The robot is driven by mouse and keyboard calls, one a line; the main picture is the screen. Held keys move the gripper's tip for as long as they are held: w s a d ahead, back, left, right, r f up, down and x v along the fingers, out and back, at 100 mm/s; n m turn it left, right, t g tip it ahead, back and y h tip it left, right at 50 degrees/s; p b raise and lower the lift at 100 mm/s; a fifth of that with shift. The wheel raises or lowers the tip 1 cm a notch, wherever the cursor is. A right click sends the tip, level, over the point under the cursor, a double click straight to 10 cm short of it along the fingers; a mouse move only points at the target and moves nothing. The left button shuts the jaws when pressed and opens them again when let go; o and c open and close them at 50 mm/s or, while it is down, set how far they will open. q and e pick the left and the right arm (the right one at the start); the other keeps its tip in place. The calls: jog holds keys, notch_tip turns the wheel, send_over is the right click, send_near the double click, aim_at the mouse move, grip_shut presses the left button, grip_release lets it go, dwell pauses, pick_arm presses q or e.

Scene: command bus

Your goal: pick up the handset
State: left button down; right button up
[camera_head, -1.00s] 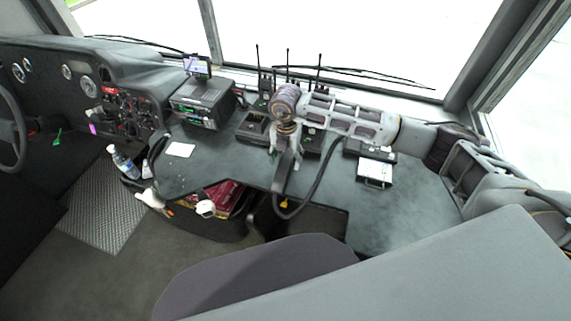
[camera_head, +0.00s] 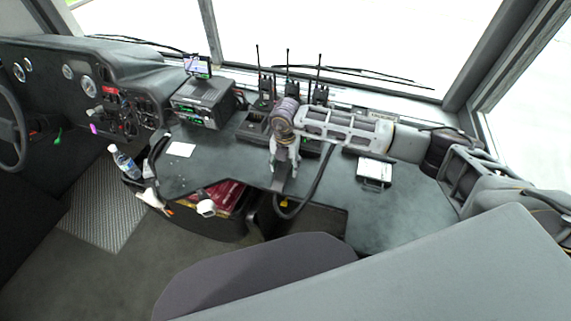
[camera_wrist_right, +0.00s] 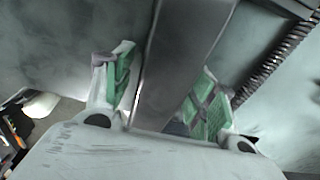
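The handset (camera_wrist_right: 180,60) is a long dark grey piece that runs between the fingers of my right gripper in the right wrist view. In the head view the handset (camera_head: 278,184) shows as a dark shape below the gripper, at the desk's front edge. My right gripper (camera_head: 285,162) points down over it. In the wrist view the green-padded fingers of this gripper (camera_wrist_right: 165,90) stand apart, one on each side of the handset. The right pad lies close against its edge; a narrow gap shows at the left pad. Whether the handset rests on anything is hidden. My left gripper is out of view.
A coiled cord (camera_wrist_right: 275,55) runs at the right in the wrist view. Radios with antennas (camera_head: 290,88) stand behind my right arm. A console with a screen (camera_head: 203,100) stands to the left, and a white notepad (camera_head: 374,171) lies to the right. A chair back (camera_head: 255,275) is in front.

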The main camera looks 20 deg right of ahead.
jog(key=c, duration=0.9)
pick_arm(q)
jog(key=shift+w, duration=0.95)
pick_arm(e)
jog(key=shift+c, duration=0.2)
jog(key=shift+r, duration=0.15)
notch_tip(320, 180, up, 8)
jog(key=shift+b, duration=0.35)
jog(key=shift+r, duration=0.9)
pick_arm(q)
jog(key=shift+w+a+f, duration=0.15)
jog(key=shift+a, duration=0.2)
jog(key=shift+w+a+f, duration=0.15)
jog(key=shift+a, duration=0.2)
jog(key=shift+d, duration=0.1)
